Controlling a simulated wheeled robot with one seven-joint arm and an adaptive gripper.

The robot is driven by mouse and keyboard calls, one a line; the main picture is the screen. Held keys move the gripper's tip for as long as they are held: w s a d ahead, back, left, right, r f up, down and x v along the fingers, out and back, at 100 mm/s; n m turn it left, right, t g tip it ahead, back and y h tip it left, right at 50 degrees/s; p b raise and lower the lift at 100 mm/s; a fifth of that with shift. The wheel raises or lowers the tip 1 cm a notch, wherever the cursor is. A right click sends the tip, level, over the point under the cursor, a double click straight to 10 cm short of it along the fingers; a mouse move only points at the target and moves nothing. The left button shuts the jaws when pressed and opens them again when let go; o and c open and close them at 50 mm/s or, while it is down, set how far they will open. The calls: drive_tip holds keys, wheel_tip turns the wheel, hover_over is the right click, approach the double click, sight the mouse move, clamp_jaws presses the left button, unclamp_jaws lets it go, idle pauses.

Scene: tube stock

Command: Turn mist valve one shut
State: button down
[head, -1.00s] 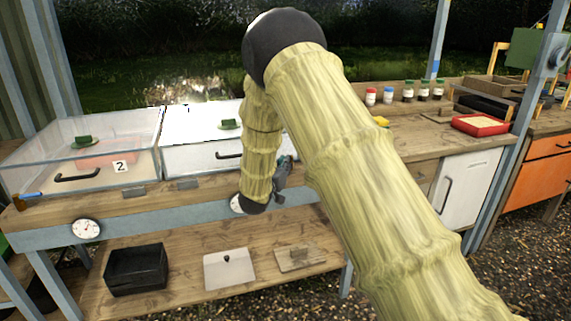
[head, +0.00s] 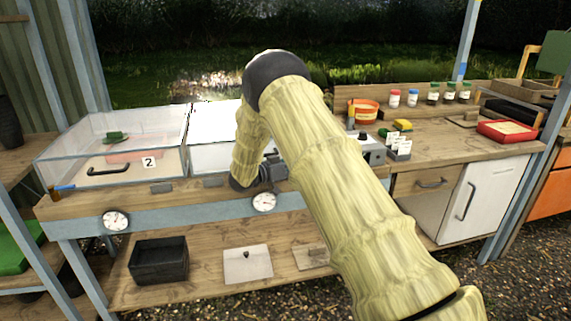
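I cannot make out mist valve one; the area around my gripper is largely covered by my arm. A small blue lever (head: 64,187) sits at the left front corner of the bench, beside the clear case marked 2 (head: 150,162). A second case (head: 212,125), with a pale lid, stands to its right, partly behind my arm. My gripper (head: 274,171) is at the bench's front edge, in front of this second case and above a round dial (head: 264,202). Its fingers are small and partly hidden, so I cannot tell whether they are open or touching anything.
Another dial (head: 115,220) is on the bench front at left. A black crate (head: 158,262) and a white lidded panel (head: 248,264) are on the lower shelf. To the right are a control box (head: 371,150), an orange pot (head: 364,112) and a red tray (head: 507,131).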

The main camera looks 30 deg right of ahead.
drive_tip(key=shift+w+g, duration=0.1)
drive_tip(key=shift+g, duration=0.2)
drive_tip(key=c, duration=1.6)
unclamp_jaws()
drive_tip(key=shift+c, duration=0.2)
